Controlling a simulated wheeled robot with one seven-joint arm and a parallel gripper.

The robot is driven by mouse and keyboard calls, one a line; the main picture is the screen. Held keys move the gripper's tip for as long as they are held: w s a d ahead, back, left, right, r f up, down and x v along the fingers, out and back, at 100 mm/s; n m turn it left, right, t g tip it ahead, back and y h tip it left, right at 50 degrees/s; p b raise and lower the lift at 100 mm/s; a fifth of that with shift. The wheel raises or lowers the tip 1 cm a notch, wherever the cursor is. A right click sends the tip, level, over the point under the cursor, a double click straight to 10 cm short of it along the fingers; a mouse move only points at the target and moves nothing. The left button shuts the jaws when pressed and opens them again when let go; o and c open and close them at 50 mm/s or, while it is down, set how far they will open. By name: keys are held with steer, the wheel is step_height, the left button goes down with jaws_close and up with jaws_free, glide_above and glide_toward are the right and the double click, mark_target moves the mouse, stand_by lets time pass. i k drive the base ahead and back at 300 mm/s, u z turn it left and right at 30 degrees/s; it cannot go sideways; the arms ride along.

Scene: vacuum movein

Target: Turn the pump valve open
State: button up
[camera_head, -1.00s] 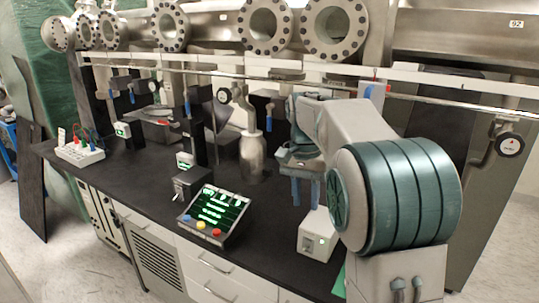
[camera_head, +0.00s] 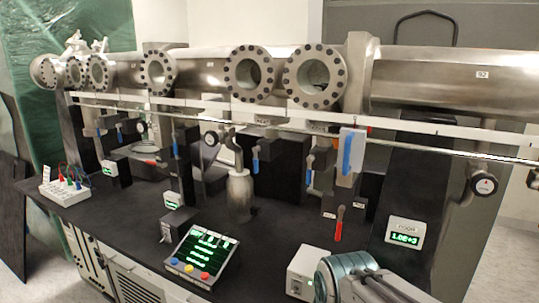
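Several valve levers hang under the long steel chamber. I cannot tell which is the pump valve, since the small labels are unreadable. Another red handle shows far left (camera_head: 151,162). My arm shows only at the bottom right, low over the bench front. My gripper is outside the picture.
The black bench (camera_head: 275,240) has bare room in the middle. A control box (camera_head: 203,254) with green displays, a white box (camera_head: 302,268) and a steel bottle (camera_head: 240,195) stand on it. A gauge display (camera_head: 405,232) is at right. A metal rail crosses above.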

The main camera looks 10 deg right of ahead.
mark_target(483, 184)
steer(key=z, duration=2.6)
steer(key=k, duration=0.85)
steer(key=u, duration=0.8)
steer(key=i, duration=0.5)
